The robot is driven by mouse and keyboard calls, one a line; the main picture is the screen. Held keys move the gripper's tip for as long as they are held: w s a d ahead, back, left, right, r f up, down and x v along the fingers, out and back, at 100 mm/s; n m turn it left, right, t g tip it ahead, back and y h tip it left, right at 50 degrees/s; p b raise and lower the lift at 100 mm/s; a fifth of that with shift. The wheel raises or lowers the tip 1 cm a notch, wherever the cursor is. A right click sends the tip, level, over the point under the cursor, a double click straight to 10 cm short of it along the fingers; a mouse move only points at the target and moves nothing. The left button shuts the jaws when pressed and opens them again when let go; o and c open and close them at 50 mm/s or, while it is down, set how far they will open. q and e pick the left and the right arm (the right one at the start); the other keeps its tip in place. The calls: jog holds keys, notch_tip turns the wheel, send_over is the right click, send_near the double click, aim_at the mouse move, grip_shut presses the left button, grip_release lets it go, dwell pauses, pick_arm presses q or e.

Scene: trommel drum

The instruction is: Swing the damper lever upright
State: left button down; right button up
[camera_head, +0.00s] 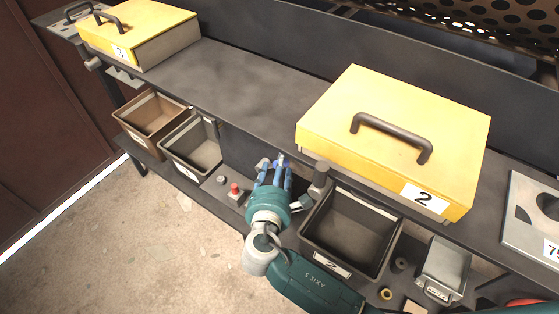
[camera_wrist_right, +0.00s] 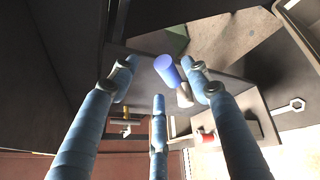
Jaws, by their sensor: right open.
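A blue cylindrical grip on a grey stub, which looks like the damper lever (camera_wrist_right: 167,70), shows in the right wrist view just beyond my fingertips. Its tilt is hard to judge. My right gripper (camera_wrist_right: 160,85) is open, with its three fingers spread around the line to the blue grip and nothing visibly held. In the head view my right gripper (camera_head: 272,168) is at the front edge of the dark bench, and a small bit of blue shows at its fingertips. The fingers hide most of the lever there. My left gripper is not in view.
A yellow box marked 2 (camera_head: 390,125) sits on the bench (camera_head: 245,85), with another yellow box (camera_head: 135,25) at far left. A grey cylinder (camera_head: 320,178) stands close right of my gripper. Open bins (camera_head: 350,232) (camera_head: 192,146) and a red button (camera_head: 234,188) lie below the bench.

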jog(key=v, duration=0.9)
jog(key=shift+d, duration=0.1)
